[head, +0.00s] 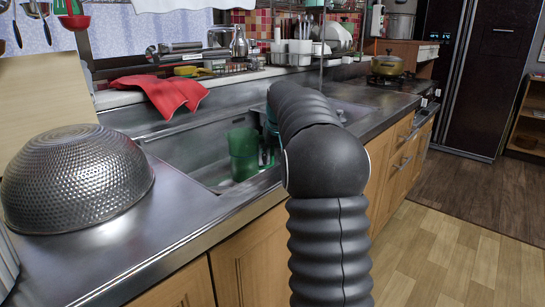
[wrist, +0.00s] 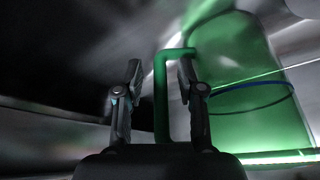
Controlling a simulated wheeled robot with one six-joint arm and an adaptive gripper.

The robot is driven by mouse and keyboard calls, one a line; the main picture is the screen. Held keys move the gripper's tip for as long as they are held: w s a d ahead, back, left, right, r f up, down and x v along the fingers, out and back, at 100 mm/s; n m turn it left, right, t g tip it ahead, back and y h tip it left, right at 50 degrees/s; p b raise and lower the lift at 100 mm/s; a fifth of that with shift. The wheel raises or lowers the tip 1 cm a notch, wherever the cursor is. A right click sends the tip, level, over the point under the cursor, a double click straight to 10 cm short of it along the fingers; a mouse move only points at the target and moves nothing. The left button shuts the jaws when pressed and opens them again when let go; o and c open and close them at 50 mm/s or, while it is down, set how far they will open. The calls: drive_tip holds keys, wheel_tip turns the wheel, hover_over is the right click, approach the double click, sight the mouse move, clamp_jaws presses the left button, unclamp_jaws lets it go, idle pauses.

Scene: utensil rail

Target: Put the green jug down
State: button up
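The green jug (head: 242,152) is see-through and appears upright in the sink basin (head: 190,150) in the head view. My arm hides its right side there, and I cannot tell for sure whether its base touches the sink floor. In the wrist view the jug's body (wrist: 240,85) fills the right side. My gripper (wrist: 161,78) has one finger on each side of the jug's handle (wrist: 161,105). My gripper is hidden behind my arm in the head view.
A dimpled metal bowl (head: 75,180) lies upside down on the counter at the left. A red cloth (head: 165,92) hangs over the sink's back edge. A dish rack (head: 330,40) stands behind the sink. A yellow pot (head: 387,65) is on the stove. The counter left of the sink has some bare room.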

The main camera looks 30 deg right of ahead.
drive_tip(key=shift+r, duration=0.1)
drive_tip(key=d+p+v, duration=0.1)
drive_tip(key=v, duration=1.1)
drive_tip(key=shift+a, duration=0.45)
